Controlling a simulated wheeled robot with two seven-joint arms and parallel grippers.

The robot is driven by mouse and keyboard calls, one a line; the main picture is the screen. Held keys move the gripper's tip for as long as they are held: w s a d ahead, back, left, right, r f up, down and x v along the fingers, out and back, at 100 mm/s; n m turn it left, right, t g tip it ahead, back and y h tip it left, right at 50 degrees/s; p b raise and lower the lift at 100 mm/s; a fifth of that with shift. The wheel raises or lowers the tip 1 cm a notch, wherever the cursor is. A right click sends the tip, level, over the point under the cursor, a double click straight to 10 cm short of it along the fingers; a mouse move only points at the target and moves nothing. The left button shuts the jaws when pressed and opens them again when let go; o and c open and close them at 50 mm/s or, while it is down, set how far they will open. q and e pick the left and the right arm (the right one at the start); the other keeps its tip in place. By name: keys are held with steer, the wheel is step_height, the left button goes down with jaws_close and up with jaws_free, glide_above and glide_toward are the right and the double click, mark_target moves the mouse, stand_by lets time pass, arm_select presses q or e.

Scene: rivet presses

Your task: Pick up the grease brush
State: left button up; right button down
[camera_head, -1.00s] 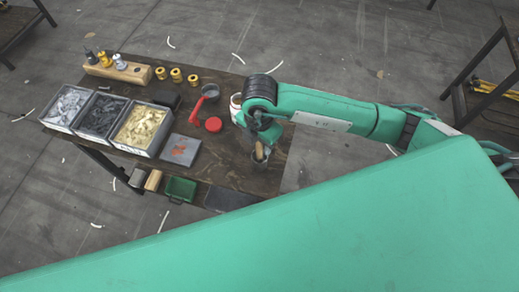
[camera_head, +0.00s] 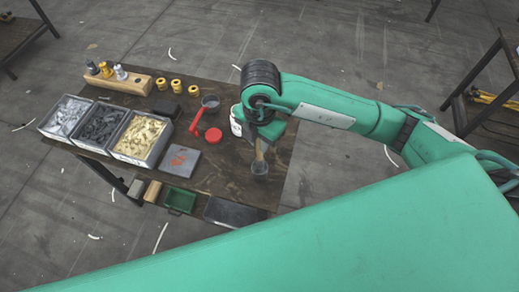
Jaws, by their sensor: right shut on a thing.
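My right gripper (camera_head: 262,138) is over the right part of the workbench (camera_head: 222,170), shut on the grease brush (camera_head: 260,152). The brush has a tan wooden handle and hangs roughly upright below the gripper. A small grey cup (camera_head: 259,168) stands right under it. I cannot tell whether the brush's lower end is inside the cup or just above it. My left gripper is not in view.
Three bins with grey, black and yellow parts (camera_head: 143,137) stand at the left. A red-handled tool (camera_head: 196,122), a red lid (camera_head: 213,135) and a grey plate (camera_head: 181,160) lie mid-bench. A wooden block (camera_head: 120,81) holds bottles at the back left.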

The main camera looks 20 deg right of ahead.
step_height(320, 180, up, 14)
stand_by(0.4)
stand_by(0.7)
